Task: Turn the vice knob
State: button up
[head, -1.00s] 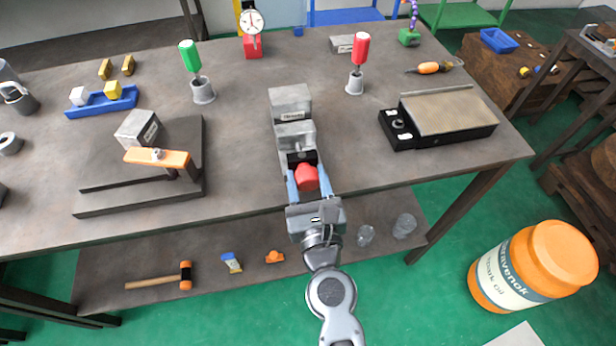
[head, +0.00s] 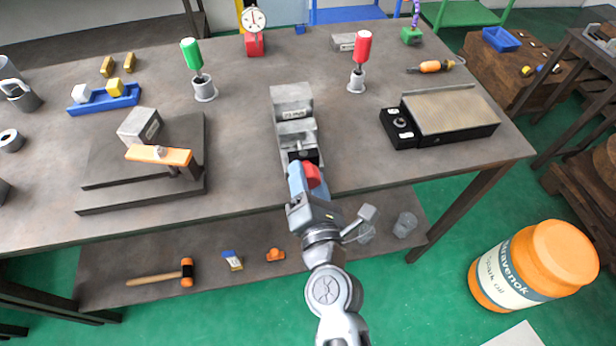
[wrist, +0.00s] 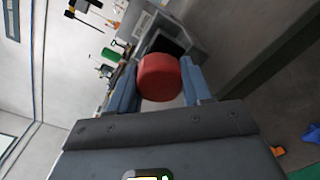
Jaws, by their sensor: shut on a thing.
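The grey vice (head: 293,112) stands on the workbench with its knob end at the front edge. Its red knob (head: 312,175) faces me and is partly hidden by my gripper in the head view. In the wrist view the red knob (wrist: 160,78) sits between my two blue fingers, with the vice body (wrist: 182,35) behind it. My gripper (head: 303,178) is shut on the knob, one finger on each side. The gripper is rolled over, with its wrist bracket sticking out to the right in the head view.
A black-framed plate block (head: 445,112) stands to the right and an orange-handled clamp fixture (head: 158,155) to the left. Green (head: 192,53) and red (head: 363,47) handled tools stand in cups behind. The lower shelf (head: 200,262) lies below the bench front.

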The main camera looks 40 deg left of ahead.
jog(key=shift+d+f+m, duration=0.1)
jog(key=shift+m, duration=1.9)
jog(key=shift+a+m+g, duration=0.2)
jog(key=shift+m+g, duration=0.1)
jog(key=shift+m, duration=2.2)
jog(key=shift+s+m, duration=0.1)
jog(key=shift+m, duration=0.2)
jog(key=o, duration=1)
jog(key=shift+r, duration=0.2)
jog(key=shift+d, duration=0.1)
